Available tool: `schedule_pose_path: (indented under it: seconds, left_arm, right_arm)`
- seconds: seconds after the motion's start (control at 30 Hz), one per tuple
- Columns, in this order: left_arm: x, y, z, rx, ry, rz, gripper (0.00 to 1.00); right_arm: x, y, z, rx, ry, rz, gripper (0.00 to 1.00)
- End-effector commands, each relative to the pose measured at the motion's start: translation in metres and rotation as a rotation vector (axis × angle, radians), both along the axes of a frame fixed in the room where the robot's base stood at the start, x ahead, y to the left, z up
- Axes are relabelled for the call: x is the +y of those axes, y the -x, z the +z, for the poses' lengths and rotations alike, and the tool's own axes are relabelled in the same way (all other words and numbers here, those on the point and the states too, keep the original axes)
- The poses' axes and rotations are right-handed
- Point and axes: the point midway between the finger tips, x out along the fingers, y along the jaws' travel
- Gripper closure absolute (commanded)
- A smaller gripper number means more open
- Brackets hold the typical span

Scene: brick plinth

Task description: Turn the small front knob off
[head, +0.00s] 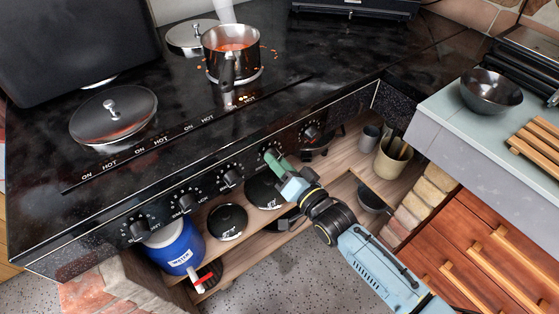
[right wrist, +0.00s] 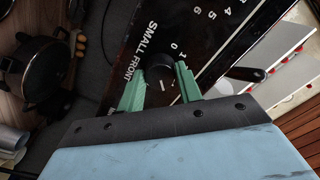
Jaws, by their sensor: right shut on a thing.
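The small front knob (right wrist: 158,68) is black and round, beside the white lettering SMALL FRONT and a printed scale starting at 0 in the right wrist view. My right gripper (head: 275,158) reaches the stove's front panel in the head view, its green fingers one on each side of the knob, shut on it. The fingers and hand hide this knob in the head view. I cannot tell which mark the knob points to. My left gripper is in neither view.
Other black knobs (head: 231,177) line the same panel to the left, and one more (head: 310,133) is to the right. A steel pot (head: 231,55) with orange food stands on the black hob. Shelves below hold pans and a blue container (head: 174,247).

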Motion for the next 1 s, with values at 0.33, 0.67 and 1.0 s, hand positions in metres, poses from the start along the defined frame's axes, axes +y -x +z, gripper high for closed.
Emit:
schedule_pose_path:
  seconds: [0.33,0.67,1.0]
  left_arm:
    - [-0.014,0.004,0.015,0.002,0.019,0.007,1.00]
    - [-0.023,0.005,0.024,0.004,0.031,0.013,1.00]
    - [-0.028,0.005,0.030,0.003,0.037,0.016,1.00]
  right_arm:
    - [0.000,0.000,0.002,-0.192,0.264,0.000,0.88]
    - [-0.001,0.000,0.001,-0.376,0.518,-0.001,0.88]
    - [-0.001,0.000,0.000,-0.566,0.779,0.000,0.88]
